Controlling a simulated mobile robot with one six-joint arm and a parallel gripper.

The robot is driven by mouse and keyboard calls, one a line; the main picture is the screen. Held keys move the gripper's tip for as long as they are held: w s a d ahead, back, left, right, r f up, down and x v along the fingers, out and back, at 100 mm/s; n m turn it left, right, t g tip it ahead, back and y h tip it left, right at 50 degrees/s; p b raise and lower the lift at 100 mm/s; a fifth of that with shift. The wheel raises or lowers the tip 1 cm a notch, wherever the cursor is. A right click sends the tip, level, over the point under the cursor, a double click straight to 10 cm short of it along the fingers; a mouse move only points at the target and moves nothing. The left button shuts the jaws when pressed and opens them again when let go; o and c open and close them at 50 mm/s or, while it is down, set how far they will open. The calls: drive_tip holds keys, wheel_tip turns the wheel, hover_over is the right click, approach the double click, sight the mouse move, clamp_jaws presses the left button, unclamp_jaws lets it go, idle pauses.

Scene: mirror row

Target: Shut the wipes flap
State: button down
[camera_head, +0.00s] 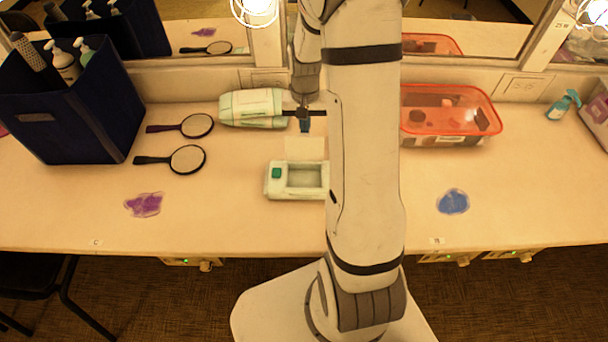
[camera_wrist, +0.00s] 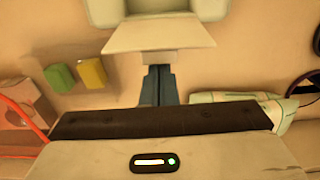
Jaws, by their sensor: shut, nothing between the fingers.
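The wipes box (camera_head: 271,189) is pale green and white, with a green square on its top left. It stands on the counter left of my arm, its right end hidden by the arm. Its cream flap (camera_head: 304,149) stands up at the back edge, so the opening shows. My gripper (camera_head: 305,130) is shut and empty, pointing down behind and above the flap. In the wrist view the fingertips (camera_wrist: 159,72) are close to the flap (camera_wrist: 158,34); I cannot tell whether they touch. The box (camera_wrist: 118,12) is beyond it at the top edge.
A pale green pack (camera_head: 250,107) lies behind, left of my gripper. An orange-rimmed tub (camera_head: 450,112) is right. Green (camera_wrist: 60,77) and yellow (camera_wrist: 93,73) blocks are near the fingers. The front counter is mostly clear.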

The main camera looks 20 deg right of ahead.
wheel_tip(320, 180, down, 3)
drive_tip(key=shift+r+b, duration=0.2)
drive_tip(key=shift+b, duration=0.65)
drive_tip(key=shift+s, duration=0.1)
drive_tip(key=shift+s+a+f+b, duration=0.35)
drive_tip(key=shift+s+a, duration=0.3)
drive_tip(key=shift+s, duration=0.75)
drive_tip(key=shift+s+a+f+b, duration=0.1)
drive_tip(key=shift+s+a+b, duration=0.45)
drive_tip(key=shift+s, duration=0.9)
drive_tip(key=shift+s+a+f+b, duration=0.3)
drive_tip(key=shift+s+a, duration=0.45)
drive_tip(key=shift+s, duration=0.65)
drive_tip(key=shift+f, duration=0.15)
drive_tip(key=shift+f+b, duration=0.9)
wheel_tip(320, 180, up, 8)
drive_tip(key=p, duration=0.6)
drive_tip(key=shift+r, duration=0.1)
